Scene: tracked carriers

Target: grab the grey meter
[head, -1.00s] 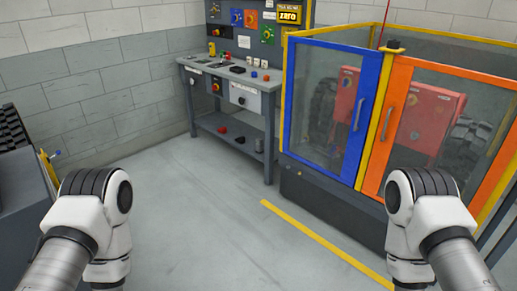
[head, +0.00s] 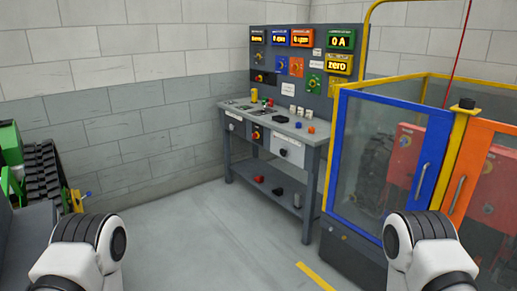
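I cannot clearly pick out a grey meter at this size. A grey workbench (head: 306,136) stands against the back wall, with small items on its top. These include a yellow item (head: 254,95), a blue one (head: 298,125) and an orange one (head: 311,129). On its lower shelf lie a red item (head: 259,179), a black item (head: 278,191) and a grey upright item (head: 298,199). A grey panel (head: 287,78) behind the bench carries several lit displays. Only links of my two arms show at the bottom corners; both grippers are out of view.
A glazed enclosure with a blue-framed door (head: 428,135) and an orange-framed door (head: 478,150) fills the right side. A black track with green parts (head: 42,175) stands at the left. The grey floor (head: 200,240) between is clear, with a yellow line (head: 315,276).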

